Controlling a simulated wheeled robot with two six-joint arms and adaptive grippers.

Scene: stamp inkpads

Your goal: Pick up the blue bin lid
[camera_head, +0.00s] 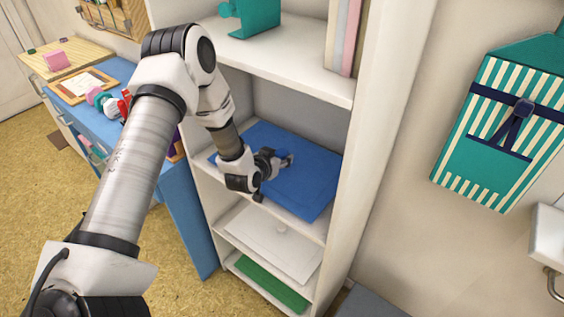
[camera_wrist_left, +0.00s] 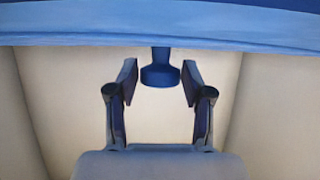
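The blue bin lid (camera_head: 308,182) lies flat on a middle shelf of the white shelving unit. Its edge (camera_wrist_left: 160,30) spans the top of the left wrist view, with a blue knob (camera_wrist_left: 160,77) sticking out from it. My left gripper (camera_head: 284,160) is over the lid at the knob. In the left wrist view its two fingers are spread, one on each side of the knob, with a visible gap on both sides. The gripper hides most of the knob in the head view. My right gripper is not in view.
A white lid (camera_head: 270,241) lies on the shelf below, and a green one (camera_head: 272,285) at the bottom. The upper shelf (camera_head: 290,70) hangs above my left wrist, and the unit's right side panel (camera_head: 385,130) stands beside the blue lid. A blue desk (camera_head: 188,205) is at left.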

